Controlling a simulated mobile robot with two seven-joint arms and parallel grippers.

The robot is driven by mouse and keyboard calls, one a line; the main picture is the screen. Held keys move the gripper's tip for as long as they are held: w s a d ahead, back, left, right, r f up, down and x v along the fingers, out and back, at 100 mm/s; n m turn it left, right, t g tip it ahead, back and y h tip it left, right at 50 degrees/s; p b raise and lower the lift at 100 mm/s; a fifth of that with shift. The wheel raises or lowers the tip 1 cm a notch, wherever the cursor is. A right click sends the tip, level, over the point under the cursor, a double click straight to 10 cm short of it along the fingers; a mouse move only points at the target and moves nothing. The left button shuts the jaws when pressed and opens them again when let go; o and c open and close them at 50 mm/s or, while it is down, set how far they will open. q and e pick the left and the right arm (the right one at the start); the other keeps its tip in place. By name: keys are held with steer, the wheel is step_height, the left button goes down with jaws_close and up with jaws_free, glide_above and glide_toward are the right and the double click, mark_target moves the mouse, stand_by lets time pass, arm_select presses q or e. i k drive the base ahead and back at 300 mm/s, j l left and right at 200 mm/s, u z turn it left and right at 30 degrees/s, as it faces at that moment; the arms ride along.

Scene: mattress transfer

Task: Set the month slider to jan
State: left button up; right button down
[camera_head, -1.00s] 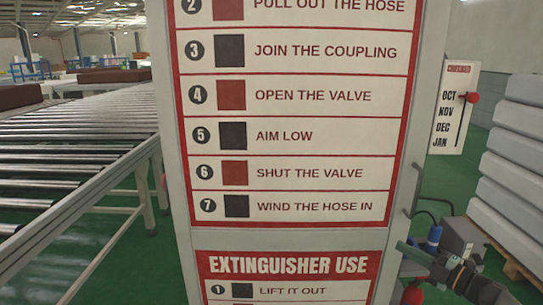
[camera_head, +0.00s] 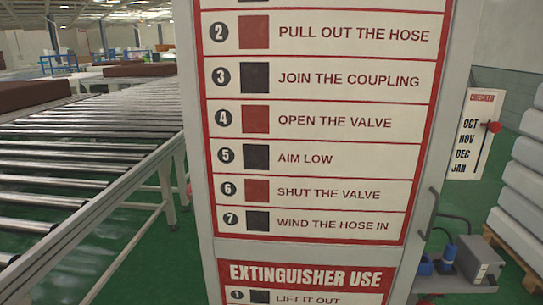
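The month slider is a red knob (camera_head: 494,127) on a dark slanting slot in a white card (camera_head: 474,140) headed "CHECKED". The card lists OCT, NOV, DEC and JAN from top to bottom. The knob is at the top of the slot, level with OCT, and JAN is at the bottom. The card stands out from the right side of a tall cabinet (camera_head: 447,100). Neither of my grippers is in view.
The cabinet with fire instructions fills the middle. A roller conveyor (camera_head: 90,150) with brown mattresses (camera_head: 30,95) is at left. Stacked pale mattresses (camera_head: 518,190) on a pallet stand at right. A grey box (camera_head: 478,262) and blue items (camera_head: 447,252) sit low beside the cabinet.

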mark_target(494, 127)
steer(key=l+z, duration=0.1)
steer(key=z, duration=0.3)
steer(key=i+l+z, duration=0.1)
steer(key=z, duration=0.3)
steer(key=l+z, duration=0.1)
steer(key=z, duration=0.25)
steer(key=i, duration=0.05)
